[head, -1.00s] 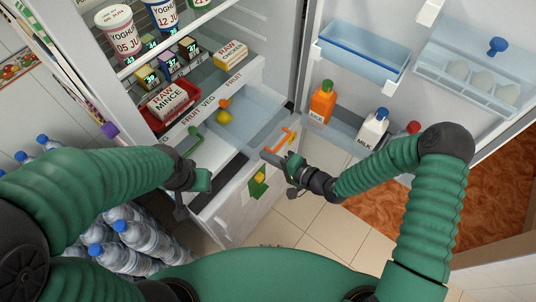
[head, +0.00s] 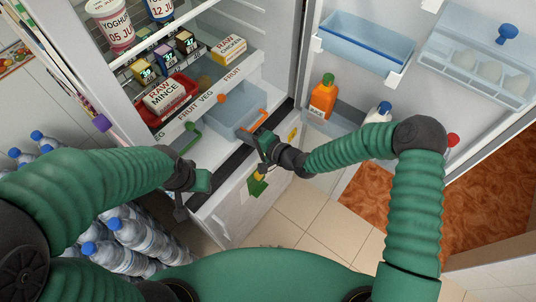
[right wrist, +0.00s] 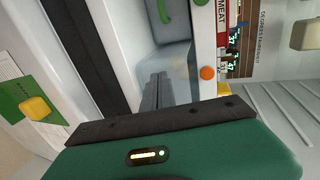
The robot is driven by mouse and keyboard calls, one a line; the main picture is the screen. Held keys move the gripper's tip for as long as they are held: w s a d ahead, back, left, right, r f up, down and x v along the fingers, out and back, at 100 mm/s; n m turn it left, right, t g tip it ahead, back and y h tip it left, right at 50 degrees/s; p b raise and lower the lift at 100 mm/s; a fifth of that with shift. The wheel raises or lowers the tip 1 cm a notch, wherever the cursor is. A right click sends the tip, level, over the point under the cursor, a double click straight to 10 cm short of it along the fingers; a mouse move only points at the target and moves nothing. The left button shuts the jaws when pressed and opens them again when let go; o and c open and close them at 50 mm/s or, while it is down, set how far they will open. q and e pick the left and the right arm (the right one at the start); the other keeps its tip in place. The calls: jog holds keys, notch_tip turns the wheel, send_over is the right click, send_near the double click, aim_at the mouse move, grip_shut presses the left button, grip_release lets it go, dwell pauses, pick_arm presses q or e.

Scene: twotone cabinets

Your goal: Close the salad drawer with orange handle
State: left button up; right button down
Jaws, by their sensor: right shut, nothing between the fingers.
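The clear salad drawer (head: 234,117) with the orange handle (head: 253,123) is under the fridge's labelled shelf, its front part still sticking out. My right gripper (head: 263,145) is shut and empty, close by the handle at the drawer's front; I cannot tell whether it touches. Its narrow grey fingers (right wrist: 156,91) show together in the right wrist view, pointing toward the clear drawer. My left gripper (head: 190,187) hangs in front of the left drawer with the green handle (head: 188,138); its finger opening is not clear.
The fridge door stands open on the right, with an orange juice bottle (head: 322,97) in its rack. Above the drawers are a raw mince pack (head: 167,95) and a raw chicken pack (head: 229,49). Water bottles (head: 140,236) stand at lower left. The tiled floor in front is clear.

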aim_at(216, 116)
jog(key=w+a+b, duration=0.1)
jog(key=w+a, duration=0.1)
jog(key=a, duration=0.1)
jog(key=w+a+b, duration=0.2)
jog(key=a, duration=0.1)
jog(key=w+a+b, duration=0.2)
jog(key=a, duration=0.1)
jog(key=shift+w+a+f, duration=0.2)
jog(key=shift+w+a, duration=0.05)
jog(key=shift+w, duration=0.15)
jog(key=shift+w+a+b, duration=0.15)
jog(key=shift+b, duration=0.15)
jog(key=shift+r, duration=0.3)
jog(key=shift+r, duration=0.1)
